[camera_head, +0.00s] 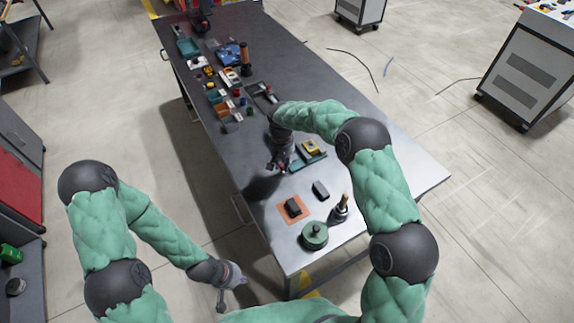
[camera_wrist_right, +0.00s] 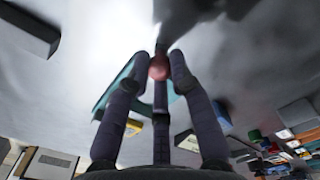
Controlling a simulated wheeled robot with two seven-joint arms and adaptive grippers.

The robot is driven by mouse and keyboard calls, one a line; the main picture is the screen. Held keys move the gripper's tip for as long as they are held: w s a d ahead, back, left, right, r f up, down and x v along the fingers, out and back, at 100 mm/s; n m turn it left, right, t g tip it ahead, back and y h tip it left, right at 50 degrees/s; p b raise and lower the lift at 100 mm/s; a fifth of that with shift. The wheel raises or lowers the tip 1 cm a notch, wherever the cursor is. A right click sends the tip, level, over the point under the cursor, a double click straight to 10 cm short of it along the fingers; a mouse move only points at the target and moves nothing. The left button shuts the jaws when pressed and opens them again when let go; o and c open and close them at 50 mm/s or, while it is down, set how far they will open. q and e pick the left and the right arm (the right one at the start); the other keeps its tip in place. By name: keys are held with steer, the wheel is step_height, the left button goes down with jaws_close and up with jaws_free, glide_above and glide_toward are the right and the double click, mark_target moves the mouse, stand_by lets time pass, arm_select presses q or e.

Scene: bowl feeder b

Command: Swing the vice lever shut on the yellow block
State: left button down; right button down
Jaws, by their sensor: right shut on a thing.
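The teal vice (camera_head: 314,159) sits on the grey table near its middle, with the yellow block (camera_head: 309,147) at it. In the right wrist view the vice (camera_wrist_right: 104,103) is partly hidden behind a finger, and the yellow block (camera_wrist_right: 133,127) shows between fingers. My right gripper (camera_head: 279,163) is just left of the vice. In the wrist view its fingers (camera_wrist_right: 160,66) are closed around the red ball knob (camera_wrist_right: 158,69) of the vice lever. How the block sits against the jaws is too small to tell. My left gripper (camera_head: 231,284) hangs empty-looking off the table's left side.
Nearer the front are a dark grey block (camera_head: 320,190), an orange mat (camera_head: 281,212) bearing a dark block, a green round container (camera_head: 314,237) and a dark bottle-like item (camera_head: 339,211). Several bins and parts crowd the far table. The table's right side (camera_head: 400,165) is clear.

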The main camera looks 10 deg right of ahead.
steer(key=shift+w+a+m, duration=0.5)
steer(key=shift+m, duration=0.5)
steer(key=c, duration=1.1)
jaws_free()
steer(key=shift+w, duration=0.1)
step_height(320, 180, up, 12)
